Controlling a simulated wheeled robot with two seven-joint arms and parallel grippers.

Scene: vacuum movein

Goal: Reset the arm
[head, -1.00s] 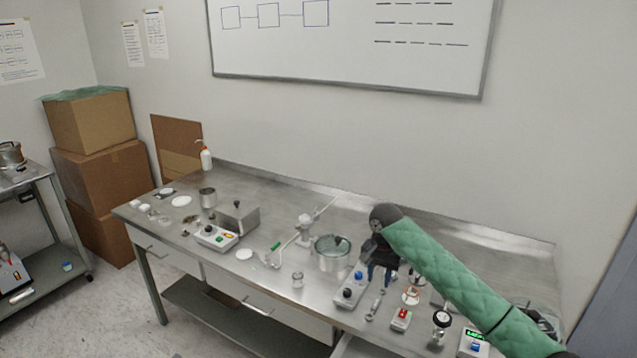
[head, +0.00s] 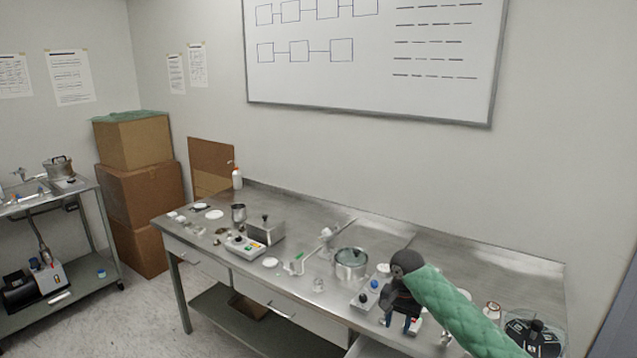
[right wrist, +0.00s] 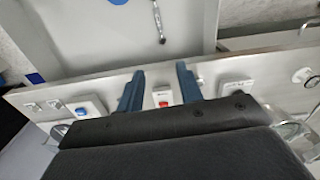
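My right arm has a green quilted sleeve and comes in from the lower right in the head view. Its gripper (head: 402,322) points down above the front edge of the steel bench (head: 310,210), right of the lidded pot (head: 351,264). In the right wrist view its two blue fingers stand apart, so the gripper (right wrist: 160,70) is open and empty. A small box with a red button (right wrist: 163,97) shows between the fingers, beyond them. My left gripper is not in view.
A control box with a blue button (head: 369,294) stands just left of the right gripper. A drawer (head: 372,347) is open at the bench front. A round dark device (head: 533,335) sits at the right. The bench's back right is clear.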

